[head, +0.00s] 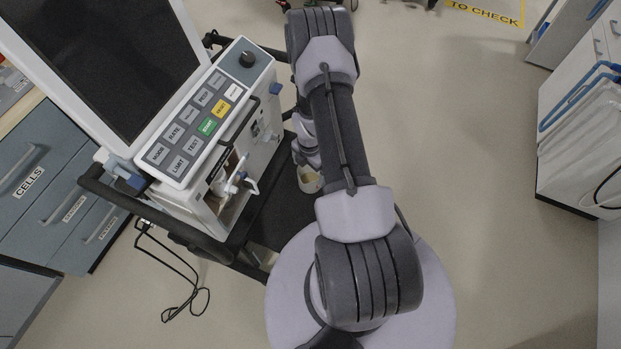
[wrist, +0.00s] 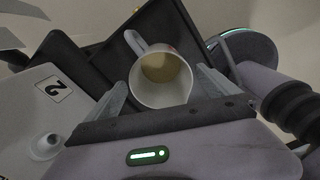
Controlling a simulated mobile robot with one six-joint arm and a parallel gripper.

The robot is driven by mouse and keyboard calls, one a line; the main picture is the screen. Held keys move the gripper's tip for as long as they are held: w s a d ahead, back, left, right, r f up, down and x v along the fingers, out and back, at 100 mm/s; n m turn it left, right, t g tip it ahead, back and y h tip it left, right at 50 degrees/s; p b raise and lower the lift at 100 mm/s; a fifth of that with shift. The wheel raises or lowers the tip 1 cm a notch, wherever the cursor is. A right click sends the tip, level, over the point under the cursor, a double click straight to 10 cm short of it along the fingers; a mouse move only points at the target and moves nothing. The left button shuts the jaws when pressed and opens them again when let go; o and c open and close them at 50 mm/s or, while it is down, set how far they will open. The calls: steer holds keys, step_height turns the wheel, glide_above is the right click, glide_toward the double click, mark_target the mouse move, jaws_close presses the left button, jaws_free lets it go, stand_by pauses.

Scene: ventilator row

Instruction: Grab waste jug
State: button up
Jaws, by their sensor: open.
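The waste jug (wrist: 147,92) is a white jug with a handle at its upper left in the wrist view. Its open mouth faces the camera, and pale yellowish contents or an inner bottom show inside. It stands on a dark shelf or tray (wrist: 103,62). My gripper (wrist: 162,80) is open, with one finger on each side of the jug's near part. I cannot tell whether either finger touches it. In the head view a small part of the jug (head: 309,181) shows beside my arm, which hides the rest.
The ventilator (head: 205,125), with button panel and dark screen, stands on a black-framed cart (head: 215,247) left of my arm. A loose cable (head: 185,290) lies on the floor. Drawers (head: 50,190) stand at far left, a white cabinet (head: 585,130) at right. Floor between my arm and the cabinet is clear.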

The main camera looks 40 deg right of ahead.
steer(key=f, duration=0.1)
steer(key=f+b, duration=0.1)
steer(key=f, duration=0.1)
steer(key=f+b, duration=0.1)
steer(key=f, duration=0.1)
steer(key=shift+d, duration=0.3)
steer(key=shift+r, duration=0.2)
steer(key=c, duration=1.5)
